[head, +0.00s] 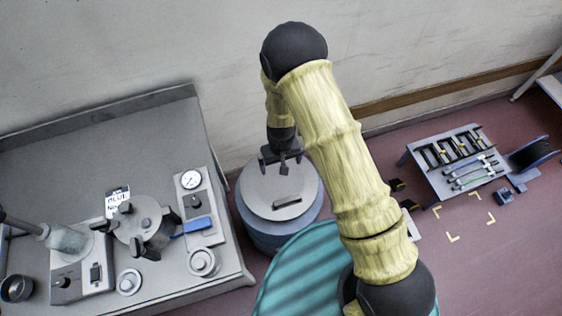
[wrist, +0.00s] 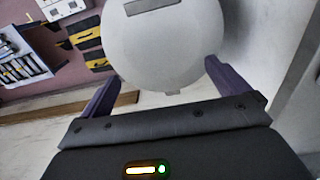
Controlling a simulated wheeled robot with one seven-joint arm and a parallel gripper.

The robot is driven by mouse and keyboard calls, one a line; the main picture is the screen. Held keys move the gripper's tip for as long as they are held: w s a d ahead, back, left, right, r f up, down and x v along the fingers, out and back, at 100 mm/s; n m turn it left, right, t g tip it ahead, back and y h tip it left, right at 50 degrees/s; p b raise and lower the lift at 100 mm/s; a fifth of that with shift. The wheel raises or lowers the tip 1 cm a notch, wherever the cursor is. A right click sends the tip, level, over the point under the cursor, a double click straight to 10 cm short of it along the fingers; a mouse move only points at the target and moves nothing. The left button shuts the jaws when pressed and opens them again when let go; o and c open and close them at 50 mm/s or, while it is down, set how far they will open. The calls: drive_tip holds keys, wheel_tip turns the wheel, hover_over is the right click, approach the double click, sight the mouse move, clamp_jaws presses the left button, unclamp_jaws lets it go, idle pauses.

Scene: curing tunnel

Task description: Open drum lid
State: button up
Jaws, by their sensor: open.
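The blue-grey drum (head: 268,242) stands on the floor against the wall, right of the bench. Its round pale lid (head: 257,193) lies flat on top, with a dark bar handle (head: 287,204) near the front edge. My gripper (head: 284,169) is over the lid's back part, fingers pointing down, with the handle in front of it. In the wrist view, the lid (wrist: 170,50) fills the upper middle, and the handle (wrist: 148,6) is at the top edge. My two fingers are spread wide with nothing between them. A small tab (wrist: 172,92) shows at the lid's near rim.
A grey bench (head: 110,115) with a pressure gauge (head: 191,180), a lidded pot (head: 143,222) and a blue-handled part stands left of the drum. A low rack (head: 455,158) and a black reel (head: 531,152) are at right. The wall is close behind.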

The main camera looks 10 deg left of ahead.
drive_tip(key=shift+c, duration=0.4)
clamp_jaws()
idle(0.4)
idle(0.5)
drive_tip(key=shift+o, duration=0.4)
unclamp_jaws()
drive_tip(key=shift+r, duration=0.15)
wheel_tip(320, 180, up, 17)
drive_tip(key=b, duration=0.3)
idle(0.4)
